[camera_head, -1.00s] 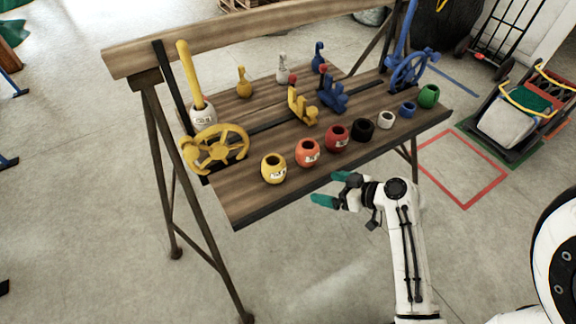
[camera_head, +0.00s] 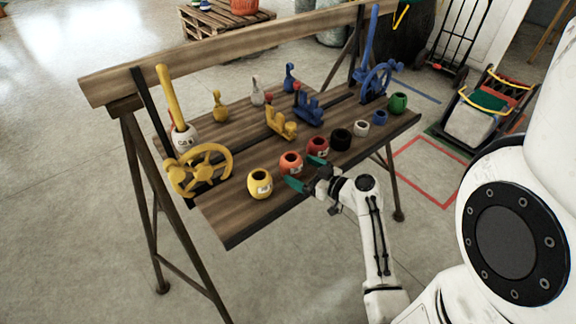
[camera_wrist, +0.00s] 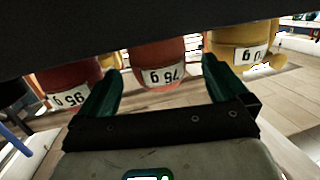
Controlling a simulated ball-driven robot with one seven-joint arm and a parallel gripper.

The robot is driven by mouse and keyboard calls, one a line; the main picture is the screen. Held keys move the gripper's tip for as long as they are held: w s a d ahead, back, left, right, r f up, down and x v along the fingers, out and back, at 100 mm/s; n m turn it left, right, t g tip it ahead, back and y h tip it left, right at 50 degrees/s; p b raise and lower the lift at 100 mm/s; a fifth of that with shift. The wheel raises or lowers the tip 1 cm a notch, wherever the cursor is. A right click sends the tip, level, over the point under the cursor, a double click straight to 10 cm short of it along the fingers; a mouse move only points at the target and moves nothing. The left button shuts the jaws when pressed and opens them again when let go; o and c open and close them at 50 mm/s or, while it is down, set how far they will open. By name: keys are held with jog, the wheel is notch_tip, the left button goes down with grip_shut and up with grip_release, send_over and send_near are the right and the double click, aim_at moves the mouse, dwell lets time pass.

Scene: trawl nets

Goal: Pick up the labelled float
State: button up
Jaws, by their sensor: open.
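Several round floats stand in a row along the bench's front edge. Three show white labels: a yellow float (camera_head: 260,184), an orange float (camera_head: 291,163) and a red float (camera_head: 317,147). My gripper (camera_head: 303,172) is open and empty at the bench edge, its green fingers pointing at the orange float. In the wrist view, the orange float (camera_wrist: 158,68) stands centred ahead between the fingertips, its label upside down. The red float (camera_wrist: 68,80) is left of the fingers and the yellow float (camera_wrist: 240,42) right. Their tops are hidden by a dark edge.
Black (camera_head: 341,139), white (camera_head: 361,129), blue (camera_head: 380,117) and green (camera_head: 398,103) floats continue the row. A yellow handwheel (camera_head: 199,170) is at the bench's left end, a blue one (camera_head: 378,82) at the far right. Yellow (camera_head: 281,124) and blue (camera_head: 308,108) clamp-like fittings stand behind the floats.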

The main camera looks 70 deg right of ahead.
aim_at(287, 162)
jog(key=shift+x, duration=0.8)
jog(key=p+x, duration=0.2)
jog(key=x, duration=0.2)
jog(key=shift+w+d+r, duration=0.15)
jog(key=shift+w+d, duration=0.1)
jog(key=shift+w, duration=0.05)
jog(key=shift+w+d, duration=0.1)
jog(key=shift+w, duration=0.15)
jog(key=c, duration=1)
